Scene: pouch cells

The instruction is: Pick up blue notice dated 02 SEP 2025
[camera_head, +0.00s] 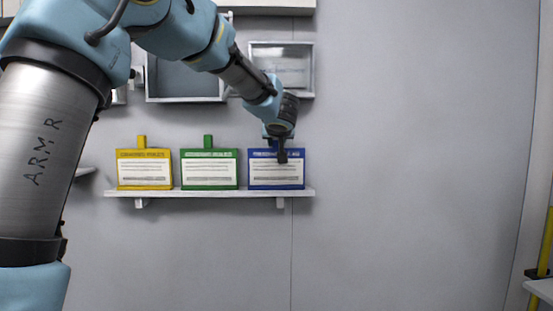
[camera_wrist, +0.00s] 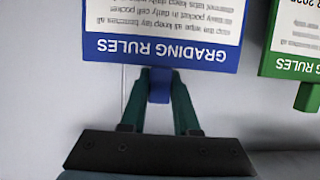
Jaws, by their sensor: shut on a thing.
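The blue notice (camera_head: 262,184) stands upright at the right end of a wall shelf. It has a white text panel and a blue tab on top. In the wrist view the blue notice (camera_wrist: 150,50) appears upside down with the heading "GRADING RULES". My gripper (camera_head: 281,155) reaches it from above, and in the wrist view my gripper (camera_wrist: 160,82) is shut on its blue tab. The date on the blue notice cannot be read in either view. In the head view my gripper hides part of its top edge.
A green notice (camera_head: 209,185) and a yellow notice (camera_head: 145,184) stand to the left on the same white shelf (camera_head: 230,193). The green notice (camera_wrist: 275,65) is close beside the blue one in the wrist view. Framed boxes hang above. The wall to the right is bare.

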